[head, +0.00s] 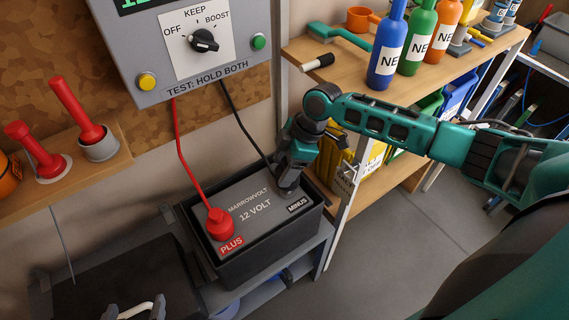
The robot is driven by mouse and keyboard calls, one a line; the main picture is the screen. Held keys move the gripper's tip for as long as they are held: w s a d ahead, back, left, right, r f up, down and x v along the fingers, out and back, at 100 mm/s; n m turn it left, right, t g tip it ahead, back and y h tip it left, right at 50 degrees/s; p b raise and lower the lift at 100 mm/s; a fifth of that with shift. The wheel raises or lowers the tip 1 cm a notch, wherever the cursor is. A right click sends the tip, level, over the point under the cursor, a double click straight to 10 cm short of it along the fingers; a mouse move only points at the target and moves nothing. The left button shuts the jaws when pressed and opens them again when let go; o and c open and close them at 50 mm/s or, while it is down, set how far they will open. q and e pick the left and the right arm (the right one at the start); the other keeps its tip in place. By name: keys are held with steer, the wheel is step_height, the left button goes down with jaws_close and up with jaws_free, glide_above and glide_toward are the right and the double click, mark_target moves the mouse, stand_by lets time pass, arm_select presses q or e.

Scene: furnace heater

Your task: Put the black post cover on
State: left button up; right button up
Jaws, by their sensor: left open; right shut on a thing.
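The grey battery (255,208), marked MARROWVOLT 12 VOLT, sits in a black tray (262,252). A red cover (219,224) sits over its PLUS post with the red cable running into it. My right gripper (287,180) is at the battery's MINUS corner, pointing down and shut on a small dark thing, which seems to be the black post cover. The fingers hide most of it. The black cable (240,122) runs down behind this gripper. The MINUS post is hidden, so I cannot tell whether the cover is seated on it. My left gripper is not in view.
A grey tester box (185,50) hangs above with a knob and yellow and green buttons. A shelf (335,88) with bottles stands behind my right arm. Red plungers (84,115) stand on a ledge at left. A black case with a pale handle (138,309) is at lower left.

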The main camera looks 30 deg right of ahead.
steer(key=shift+p, duration=0.3)
steer(key=shift+f+b, duration=0.35)
steer(key=shift+f, duration=0.1)
steer(key=shift+f+b, duration=1.05)
steer(key=shift+f, duration=0.7)
steer(key=o, duration=1.1)
steer(key=shift+r, duration=0.1)
step_height(320, 180, up, 20)
steer(key=p, duration=0.2)
steer(key=shift+p, duration=0.35)
